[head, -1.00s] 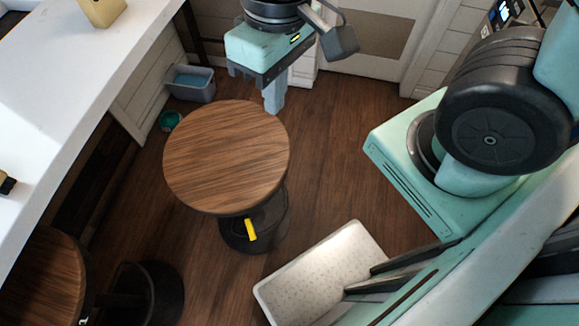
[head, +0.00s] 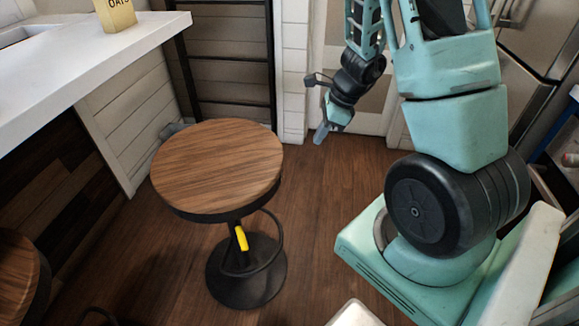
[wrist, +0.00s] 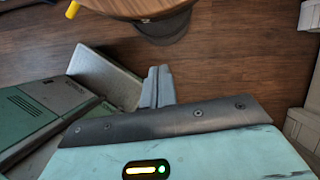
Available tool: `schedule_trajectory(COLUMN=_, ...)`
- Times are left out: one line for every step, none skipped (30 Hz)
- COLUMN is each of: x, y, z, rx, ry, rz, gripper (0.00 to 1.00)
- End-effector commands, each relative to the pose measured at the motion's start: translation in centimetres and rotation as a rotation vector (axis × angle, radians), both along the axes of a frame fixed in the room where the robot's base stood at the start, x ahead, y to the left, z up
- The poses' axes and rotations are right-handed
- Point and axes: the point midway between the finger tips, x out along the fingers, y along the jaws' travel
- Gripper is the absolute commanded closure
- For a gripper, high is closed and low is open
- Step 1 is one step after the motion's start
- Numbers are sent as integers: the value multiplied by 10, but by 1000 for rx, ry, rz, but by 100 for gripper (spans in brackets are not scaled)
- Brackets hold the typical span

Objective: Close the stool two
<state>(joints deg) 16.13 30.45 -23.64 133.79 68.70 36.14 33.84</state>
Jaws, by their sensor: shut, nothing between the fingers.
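A stool with a round wooden seat (head: 217,168) stands upright on a black pedestal and round base (head: 246,272). A yellow part (head: 241,238) shows on its post below the seat. I cannot tell which of the stools is stool two. My gripper (head: 320,136) is to the right of the seat, apart from it, with its fingers together and empty. In the wrist view the gripper's fingers (wrist: 157,86) are side by side, and the stool's seat edge (wrist: 135,8) and its yellow part (wrist: 72,10) show beyond them.
A second wooden stool seat (head: 18,280) is cut off at the lower left. A white counter (head: 90,55) runs along the left with a yellow box (head: 115,15) on it. Bare wooden floor (head: 325,200) lies right of the stool. A panelled wall and door stand behind.

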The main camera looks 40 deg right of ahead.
Motion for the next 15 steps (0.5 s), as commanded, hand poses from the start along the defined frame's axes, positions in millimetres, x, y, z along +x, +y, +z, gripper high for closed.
schedule_trajectory(x=2, y=3, z=-11, rx=1, ry=4, rz=2, gripper=100)
schedule_trajectory(x=3, y=5, z=-16, rx=1, ry=4, rz=2, gripper=100)
schedule_trajectory(x=5, y=7, z=-23, rx=1, ry=4, rz=5, gripper=100)
schedule_trajectory(x=6, y=9, z=-29, rx=2, ry=5, rz=5, gripper=100)
schedule_trajectory(x=8, y=11, z=-35, rx=2, ry=4, rz=6, gripper=100)
schedule_trajectory(x=10, y=13, z=-43, rx=2, ry=5, rz=6, gripper=100)
schedule_trajectory(x=12, y=15, z=-49, rx=2, ry=4, rz=6, gripper=100)
schedule_trajectory(x=13, y=16, z=-55, rx=1, ry=4, rz=7, gripper=100)
schedule_trajectory(x=15, y=19, z=-63, rx=1, ry=4, rz=7, gripper=100)
schedule_trajectory(x=17, y=20, z=-68, rx=1, ry=4, rz=6, gripper=100)
schedule_trajectory(x=18, y=22, z=-74, rx=2, ry=5, rz=7, gripper=100)
schedule_trajectory(x=20, y=25, z=-81, rx=1, ry=4, rz=8, gripper=100)
schedule_trajectory(x=22, y=26, z=-86, rx=1, ry=4, rz=8, gripper=100)
schedule_trajectory(x=26, y=30, z=-83, rx=0, ry=1, rz=12, gripper=100)
schedule_trajectory(x=31, y=35, z=-80, rx=0, ry=-1, rz=13, gripper=100)
